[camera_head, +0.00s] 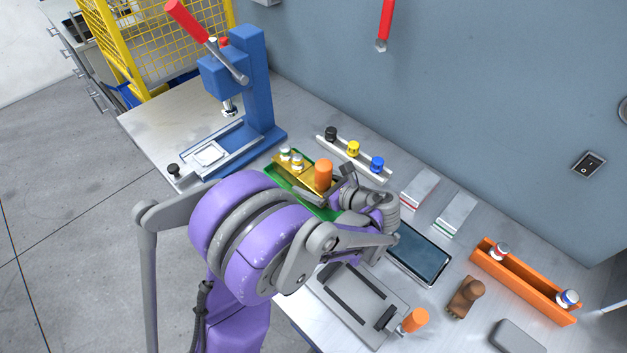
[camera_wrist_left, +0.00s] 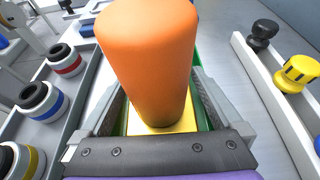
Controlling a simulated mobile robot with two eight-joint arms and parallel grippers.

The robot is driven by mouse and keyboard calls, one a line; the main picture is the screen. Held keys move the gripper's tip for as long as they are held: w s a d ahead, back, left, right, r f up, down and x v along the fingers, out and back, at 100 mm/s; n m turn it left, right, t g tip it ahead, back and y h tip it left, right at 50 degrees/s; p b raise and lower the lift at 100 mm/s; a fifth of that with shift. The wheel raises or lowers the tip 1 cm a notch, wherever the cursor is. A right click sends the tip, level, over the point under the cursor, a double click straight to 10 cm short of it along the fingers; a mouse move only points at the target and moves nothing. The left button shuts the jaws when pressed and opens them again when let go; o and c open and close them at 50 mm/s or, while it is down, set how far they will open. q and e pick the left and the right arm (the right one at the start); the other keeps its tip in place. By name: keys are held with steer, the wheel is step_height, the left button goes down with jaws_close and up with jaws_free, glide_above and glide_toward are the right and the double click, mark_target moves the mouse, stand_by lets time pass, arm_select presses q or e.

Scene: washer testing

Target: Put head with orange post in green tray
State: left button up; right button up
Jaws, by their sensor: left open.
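A head with an orange post (camera_head: 323,174) stands upright on a yellow base (camera_head: 306,171) over the green tray (camera_head: 318,208) on the bench. In the left wrist view the orange post (camera_wrist_left: 150,60) fills the middle, with yellow base (camera_wrist_left: 165,124) and strips of green tray (camera_wrist_left: 200,120) below it. My left gripper (camera_head: 335,192) is open, with its fingers on either side of the post; I cannot tell whether they touch it. My left arm hides part of the tray. My right gripper is not in view.
A blue press (camera_head: 255,90) with a red lever stands at the back left. A white rail (camera_head: 372,168) with black, yellow and blue knobs lies behind the tray. Another orange knob (camera_head: 415,319) is by a grey fixture (camera_head: 355,305). An orange holder (camera_head: 520,285) stands right.

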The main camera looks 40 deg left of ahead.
arm_select(q)
steer(key=v, duration=1.2)
steer(key=shift+r, duration=0.1)
stand_by(1.2)
